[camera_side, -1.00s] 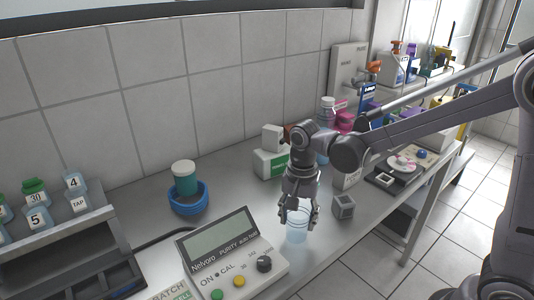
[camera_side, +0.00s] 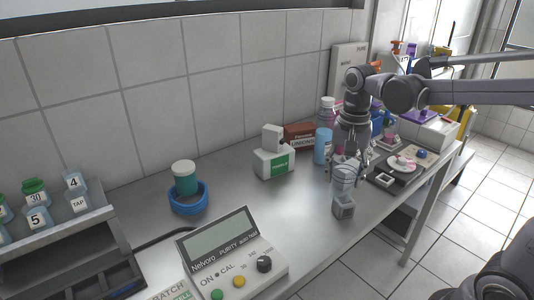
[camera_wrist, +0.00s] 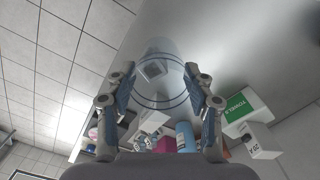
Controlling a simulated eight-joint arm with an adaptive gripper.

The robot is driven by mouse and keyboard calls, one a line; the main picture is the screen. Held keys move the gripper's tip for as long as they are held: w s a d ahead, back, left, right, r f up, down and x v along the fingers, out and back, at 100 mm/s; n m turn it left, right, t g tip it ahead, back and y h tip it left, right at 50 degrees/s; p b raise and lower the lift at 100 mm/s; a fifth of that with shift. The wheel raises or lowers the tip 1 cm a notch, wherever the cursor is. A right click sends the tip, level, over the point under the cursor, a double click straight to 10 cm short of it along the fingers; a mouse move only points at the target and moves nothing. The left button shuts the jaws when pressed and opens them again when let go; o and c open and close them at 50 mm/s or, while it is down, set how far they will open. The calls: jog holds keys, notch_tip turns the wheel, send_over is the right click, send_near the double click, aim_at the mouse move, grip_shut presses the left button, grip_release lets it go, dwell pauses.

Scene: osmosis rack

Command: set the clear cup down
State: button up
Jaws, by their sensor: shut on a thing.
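The clear cup (camera_side: 345,180) is between the fingers of my gripper (camera_side: 350,167), which is shut on it. In the side view the cup's lower end overlaps the small grey block (camera_side: 343,207); I cannot tell how high it hangs above the bench. In the wrist view the cup (camera_wrist: 158,95) sits between both fingers of my gripper (camera_wrist: 160,98). The grey block shows through its clear wall (camera_wrist: 152,69).
A light blue bottle (camera_side: 323,147) and a white box with a green label (camera_side: 274,162) stand left of my gripper. A dark tray (camera_side: 385,178) lies to the right. The purity meter (camera_side: 232,255) is at the front. Bare bench (camera_side: 285,205) lies between meter and block.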

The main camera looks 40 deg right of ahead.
jog(key=w+d+n, duration=0.2)
jog(key=w+d, duration=0.3)
jog(key=d, duration=0.5)
jog(key=shift+w+a+f, duration=1.15)
jog(key=shift+a+f, duration=0.25)
jog(key=shift+f, duration=0.3)
jog(key=shift+w+a+f, duration=1.15)
jog(key=shift+a+f, duration=0.2)
jog(key=shift+f, duration=0.4)
jog(key=shift+w+a+f, duration=1.15)
jog(key=shift+a+f, duration=0.25)
jog(key=shift+f, duration=0.3)
jog(key=shift+f, duration=0.1)
jog(key=o, duration=0.8)
